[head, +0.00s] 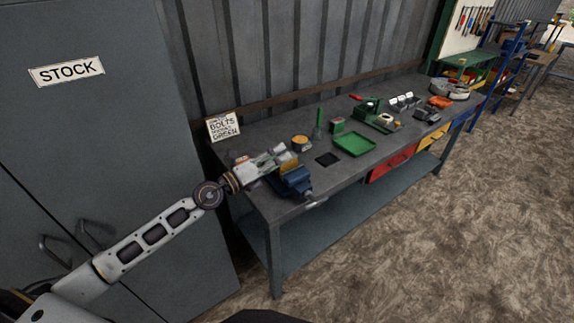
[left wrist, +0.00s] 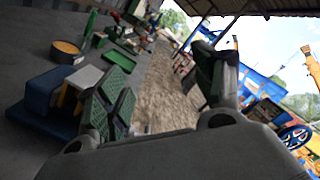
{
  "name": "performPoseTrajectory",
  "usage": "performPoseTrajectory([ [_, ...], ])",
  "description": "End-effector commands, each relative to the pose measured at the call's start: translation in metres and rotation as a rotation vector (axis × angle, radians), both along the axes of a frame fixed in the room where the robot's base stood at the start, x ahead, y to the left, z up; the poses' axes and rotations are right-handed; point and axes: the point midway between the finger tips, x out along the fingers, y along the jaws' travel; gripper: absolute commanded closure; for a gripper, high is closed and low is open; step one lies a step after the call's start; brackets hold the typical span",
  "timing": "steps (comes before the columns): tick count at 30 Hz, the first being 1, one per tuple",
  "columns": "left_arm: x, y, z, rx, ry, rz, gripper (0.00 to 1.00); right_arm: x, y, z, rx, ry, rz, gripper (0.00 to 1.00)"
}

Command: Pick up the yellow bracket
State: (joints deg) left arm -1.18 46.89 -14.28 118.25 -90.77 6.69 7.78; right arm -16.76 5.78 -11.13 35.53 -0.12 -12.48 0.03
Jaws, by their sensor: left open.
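A small yellow piece that looks like the yellow bracket (left wrist: 68,98) sits at the blue vise (left wrist: 42,100) in the left wrist view, with a pale block above it. In the head view the blue vise (head: 295,181) is at the near left end of the workbench, and the yellow piece (head: 287,157) is partly hidden by my gripper. My left gripper (head: 274,160) is beside the vise, close to the yellow piece. In the left wrist view its fingers (left wrist: 163,75) are spread with nothing between them, and the yellow piece lies outside them to the left. My right gripper is not in view.
The grey workbench (head: 262,205) carries a round yellow-topped tin (head: 300,142), a green tray (head: 354,144), a black square (head: 327,159) and several tools farther right. A BOLTS sign (head: 223,126) stands at the back left. A stock cabinet (head: 75,130) is at left.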

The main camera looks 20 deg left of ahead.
Motion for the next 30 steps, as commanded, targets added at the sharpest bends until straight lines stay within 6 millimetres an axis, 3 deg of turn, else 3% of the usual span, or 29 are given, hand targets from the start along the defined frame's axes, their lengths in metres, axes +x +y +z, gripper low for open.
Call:
performPoseTrajectory([
  [8,0.001,0.007,-0.017,0.43,-0.034,-0.093,0.32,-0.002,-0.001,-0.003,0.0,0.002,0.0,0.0],
  [18,0.013,0.06,-0.035,0.908,-0.014,-0.09,0.32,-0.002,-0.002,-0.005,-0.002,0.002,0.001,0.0],
  [24,0.016,0.079,-0.036,1.023,0.0,-0.072,0.32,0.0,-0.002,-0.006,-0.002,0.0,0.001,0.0],
  [30,0.017,0.081,-0.036,1.03,0.001,-0.07,0.32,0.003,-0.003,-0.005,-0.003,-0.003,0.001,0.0],
])
